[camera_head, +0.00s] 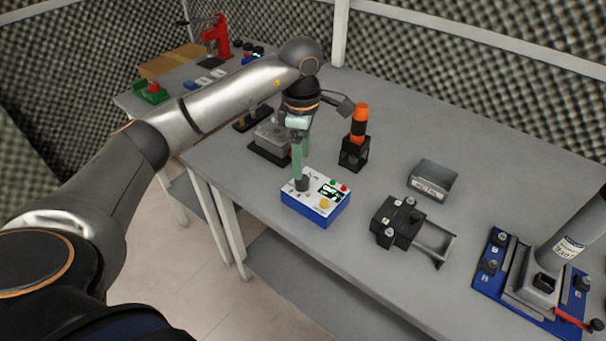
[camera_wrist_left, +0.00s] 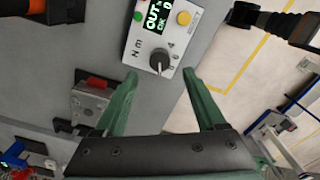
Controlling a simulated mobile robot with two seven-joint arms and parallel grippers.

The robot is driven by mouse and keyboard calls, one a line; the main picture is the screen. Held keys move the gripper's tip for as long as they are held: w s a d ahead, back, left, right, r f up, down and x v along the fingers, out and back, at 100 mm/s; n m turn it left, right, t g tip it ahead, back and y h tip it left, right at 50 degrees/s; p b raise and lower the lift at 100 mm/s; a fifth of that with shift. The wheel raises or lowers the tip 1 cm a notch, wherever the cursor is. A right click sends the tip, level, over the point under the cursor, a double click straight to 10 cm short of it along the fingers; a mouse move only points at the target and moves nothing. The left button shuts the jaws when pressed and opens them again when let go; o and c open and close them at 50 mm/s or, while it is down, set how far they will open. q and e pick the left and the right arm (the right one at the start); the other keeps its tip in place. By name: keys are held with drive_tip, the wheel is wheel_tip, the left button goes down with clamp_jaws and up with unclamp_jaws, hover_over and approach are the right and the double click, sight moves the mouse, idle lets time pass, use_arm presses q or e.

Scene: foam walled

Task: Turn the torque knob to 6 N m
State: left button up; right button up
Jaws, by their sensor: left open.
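The torque knob (camera_wrist_left: 160,61) is a dark round knob on the white panel of a blue control box (camera_head: 325,215); it also shows as a dark spot in the head view (camera_head: 302,184). A light pointer line on it points toward the bottom of the wrist view. The panel has "N m", a few scale digits and a lit display (camera_wrist_left: 154,17) with "OUT" and "OK". My left gripper (camera_wrist_left: 160,80) is open, its green fingers apart, one on each side of the knob's near edge, with no clear contact. In the head view the gripper (camera_head: 301,176) points down over the box.
The box carries a yellow button (camera_head: 324,204), a green and a red one. An orange-topped tool (camera_head: 359,122) stands behind it. A black fixture (camera_head: 397,220) and a grey bin (camera_head: 432,180) stand to the right. A blue plate (camera_head: 489,262) with a grey cylinder lies farther right.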

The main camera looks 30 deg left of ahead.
sight(302, 183)
use_arm(q)
wheel_tip(302, 183, down, 6)
drive_tip(key=shift+c, duration=0.3)
clamp_jaws()
idle(0.5)
